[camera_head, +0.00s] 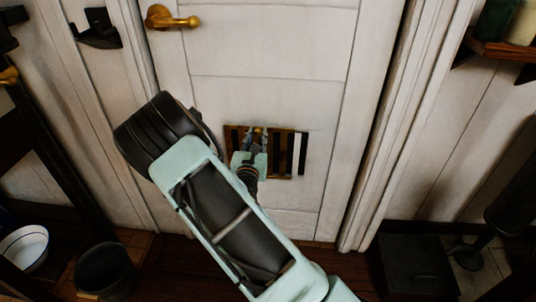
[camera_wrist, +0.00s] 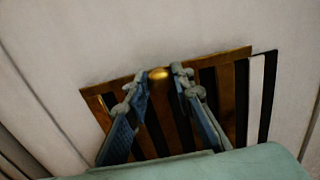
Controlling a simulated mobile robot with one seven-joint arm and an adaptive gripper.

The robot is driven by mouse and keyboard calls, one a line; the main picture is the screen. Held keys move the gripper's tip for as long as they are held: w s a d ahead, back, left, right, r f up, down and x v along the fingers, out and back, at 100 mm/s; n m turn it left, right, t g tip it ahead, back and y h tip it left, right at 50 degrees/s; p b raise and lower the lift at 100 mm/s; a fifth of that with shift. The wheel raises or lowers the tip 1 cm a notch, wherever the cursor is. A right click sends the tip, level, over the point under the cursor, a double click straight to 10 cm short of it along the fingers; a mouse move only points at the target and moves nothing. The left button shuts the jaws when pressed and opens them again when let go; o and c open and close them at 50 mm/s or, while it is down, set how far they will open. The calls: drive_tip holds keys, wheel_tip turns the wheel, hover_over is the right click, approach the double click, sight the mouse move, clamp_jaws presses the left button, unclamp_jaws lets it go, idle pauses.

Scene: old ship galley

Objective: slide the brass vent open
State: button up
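The brass vent (camera_head: 287,140) is a slatted plate low on the white door. In the wrist view the vent (camera_wrist: 228,100) shows brass bars with dark strips between them, and a pale strip and a dark strip at its right end. A small round brass knob (camera_wrist: 158,74) sits near its top edge. My gripper (camera_wrist: 157,80) is open, with one fingertip on each side of the knob and a visible gap to each. Whether the tips reach the vent's face is unclear. In the head view my gripper (camera_head: 257,133) is in front of the vent and hides its middle and the knob.
A brass door handle (camera_head: 170,17) is at the upper left of the door (camera_head: 270,45). A white bowl (camera_head: 24,247) and a dark bucket (camera_head: 105,270) stand at lower left. A shelf (camera_head: 500,48) is at upper right, a dark box (camera_head: 415,268) at lower right.

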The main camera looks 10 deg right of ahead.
drive_tip(key=o, duration=0.8)
drive_tip(key=shift+a, duration=0.2)
drive_tip(key=shift+c, duration=0.2)
drive_tip(key=p+v, duration=0.2)
drive_tip(key=v, duration=0.9)
drive_tip(key=shift+d, duration=0.15)
